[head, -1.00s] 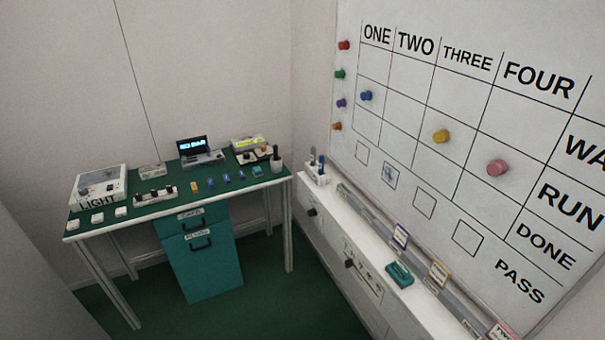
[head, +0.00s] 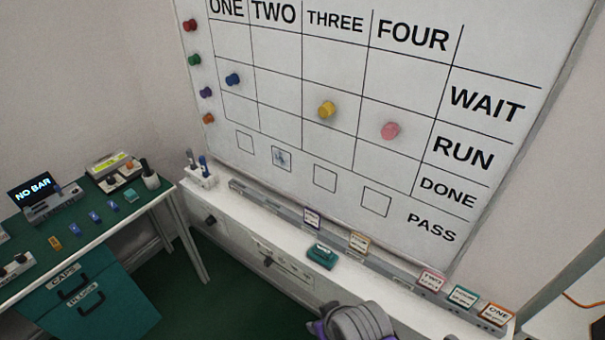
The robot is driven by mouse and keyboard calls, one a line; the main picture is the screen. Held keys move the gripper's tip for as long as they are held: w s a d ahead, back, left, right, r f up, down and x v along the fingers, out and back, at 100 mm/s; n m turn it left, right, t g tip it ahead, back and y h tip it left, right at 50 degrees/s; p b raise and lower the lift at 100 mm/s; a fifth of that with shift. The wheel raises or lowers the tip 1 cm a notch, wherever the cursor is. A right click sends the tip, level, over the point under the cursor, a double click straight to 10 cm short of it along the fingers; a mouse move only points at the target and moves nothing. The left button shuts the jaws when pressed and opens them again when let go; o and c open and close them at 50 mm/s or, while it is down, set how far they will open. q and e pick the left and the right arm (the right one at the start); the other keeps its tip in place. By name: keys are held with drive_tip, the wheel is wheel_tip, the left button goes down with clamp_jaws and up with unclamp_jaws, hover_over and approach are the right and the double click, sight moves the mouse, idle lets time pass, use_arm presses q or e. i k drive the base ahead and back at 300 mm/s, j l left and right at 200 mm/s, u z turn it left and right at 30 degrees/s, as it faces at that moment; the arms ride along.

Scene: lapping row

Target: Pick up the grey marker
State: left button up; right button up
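A white holder (head: 201,181) stands at the left end of the white ledge below the whiteboard. Slim upright markers stand in it: a pale greyish one (head: 190,158) at the left and a blue one (head: 203,163) beside it. They are small here, so I cannot be sure that the pale one is the grey marker. A grey and purple part of my own arm shows at the bottom edge, far to the right of the holder. Neither gripper's fingers show.
The whiteboard (head: 290,65) carries several coloured magnets. A teal eraser-like block (head: 321,256) lies on the ledge, with several small cards along the rail to its right. The green-topped desk (head: 70,232) at left holds devices and a cup (head: 150,180). Green floor lies between desk and ledge.

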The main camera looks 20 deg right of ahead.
sight(191, 158)
drive_tip(key=i+j+u, duration=0.1)
drive_tip(key=i+j, duration=0.15)
drive_tip(key=i, duration=0.45)
drive_tip(key=i+j, duration=0.15)
drive_tip(key=i, duration=0.6)
drive_tip(key=i+j+u, duration=0.15)
drive_tip(key=i, duration=0.55)
